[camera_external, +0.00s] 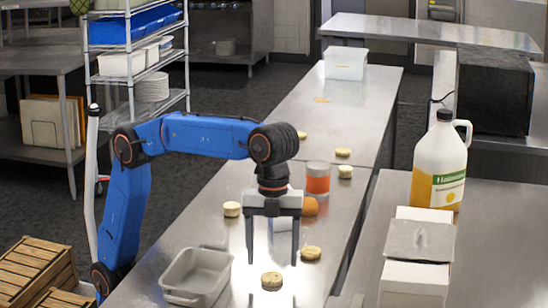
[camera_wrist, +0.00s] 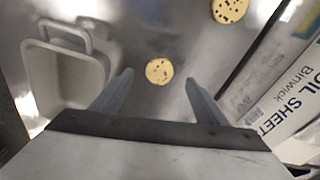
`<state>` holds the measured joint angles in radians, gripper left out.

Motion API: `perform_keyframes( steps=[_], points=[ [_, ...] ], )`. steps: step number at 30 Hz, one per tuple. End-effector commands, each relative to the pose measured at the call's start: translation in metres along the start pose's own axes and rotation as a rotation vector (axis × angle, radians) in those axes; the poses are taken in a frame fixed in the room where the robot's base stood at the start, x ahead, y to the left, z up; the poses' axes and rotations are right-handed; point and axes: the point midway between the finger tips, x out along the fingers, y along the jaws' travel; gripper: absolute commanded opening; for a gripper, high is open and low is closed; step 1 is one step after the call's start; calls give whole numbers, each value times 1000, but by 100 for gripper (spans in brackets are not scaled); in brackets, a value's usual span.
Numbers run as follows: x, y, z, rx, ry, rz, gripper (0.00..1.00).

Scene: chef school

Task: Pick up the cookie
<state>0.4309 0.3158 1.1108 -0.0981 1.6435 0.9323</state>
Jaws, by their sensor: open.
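A round, pale cookie with dark chips (camera_external: 272,281) lies flat on the steel table near its front end. In the wrist view the cookie (camera_wrist: 159,71) shows between and just beyond the two fingertips. A second chip cookie (camera_external: 310,253) lies behind it to the right; it also shows at the top of the wrist view (camera_wrist: 229,10). My gripper (camera_external: 272,262) is open and empty, pointing down above the table close to the nearer cookie. Its fingers (camera_wrist: 158,80) are spread wider than the cookie. I cannot tell the exact height gap.
A grey handled tray (camera_external: 197,276) stands left of the cookie. Several pale round items (camera_external: 232,209), an orange item (camera_external: 310,206) and an orange-banded jar (camera_external: 318,178) stand farther back. A white box (camera_external: 414,272) and a jug (camera_external: 440,165) stand on the right-hand table.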

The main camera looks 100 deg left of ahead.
Motion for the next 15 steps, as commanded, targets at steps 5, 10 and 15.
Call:
perform_keyframes(
  steps=[5, 10, 15],
  points=[
    [25, 1, -1, 1, -1, 1, 67],
    [37, 1, -1, 1, 0, -1, 67],
    [38, 1, -1, 1, 0, -1, 67]
  ],
)
